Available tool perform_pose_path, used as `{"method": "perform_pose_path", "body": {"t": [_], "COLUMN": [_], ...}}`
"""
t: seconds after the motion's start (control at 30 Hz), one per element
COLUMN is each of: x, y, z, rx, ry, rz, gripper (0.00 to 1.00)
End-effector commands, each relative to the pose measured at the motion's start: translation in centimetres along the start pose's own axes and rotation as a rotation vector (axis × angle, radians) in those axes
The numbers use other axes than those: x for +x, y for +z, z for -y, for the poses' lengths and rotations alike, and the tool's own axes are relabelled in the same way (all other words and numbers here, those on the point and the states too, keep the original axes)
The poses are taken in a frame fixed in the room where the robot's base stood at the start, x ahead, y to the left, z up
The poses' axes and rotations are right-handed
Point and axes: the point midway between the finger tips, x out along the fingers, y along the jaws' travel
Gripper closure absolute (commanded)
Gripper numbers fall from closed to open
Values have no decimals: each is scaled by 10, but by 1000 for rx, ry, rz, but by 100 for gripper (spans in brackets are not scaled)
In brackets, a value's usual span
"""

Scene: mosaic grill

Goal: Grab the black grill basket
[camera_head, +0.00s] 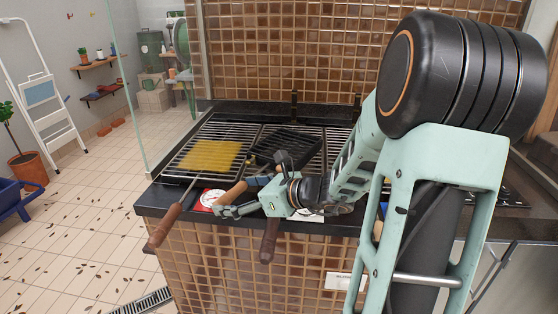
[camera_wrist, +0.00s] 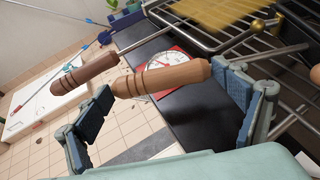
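The black grill basket (camera_head: 287,146) lies on the grill right of the yellow-filled basket (camera_head: 208,156). A wooden handle (camera_head: 236,192) sticks out over the counter's front edge and seems to belong to the black basket; the join is partly hidden by my gripper. In the wrist view this handle (camera_wrist: 160,78) lies between my open fingers, with visible space on both sides. My gripper (camera_head: 238,199) is open at the handle, one finger on each side. The yellow basket's handle (camera_wrist: 85,73) is close by on the left.
Another wooden handle (camera_head: 268,240) hangs below my gripper in the head view. A red-and-white dial (camera_wrist: 165,66) lies on the dark counter (camera_wrist: 195,115). A glass panel (camera_head: 125,85) stands left of the grill, and a tiled wall (camera_head: 300,60) stands behind.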

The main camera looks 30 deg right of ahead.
Motion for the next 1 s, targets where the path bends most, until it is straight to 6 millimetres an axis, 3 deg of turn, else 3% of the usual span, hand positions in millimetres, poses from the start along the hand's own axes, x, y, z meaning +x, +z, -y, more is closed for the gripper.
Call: {"method": "perform_pose_path", "body": {"t": [0.03,0.3,0.67,1.0], "x": [0,0,-1,-13], "y": [0,0,4,33], "z": [0,0,0,0], "rx": [0,0,-4,-5], "ry": [0,1,0,1], "rz": [0,0,1,2], "gripper": [21,51,51,51]}}
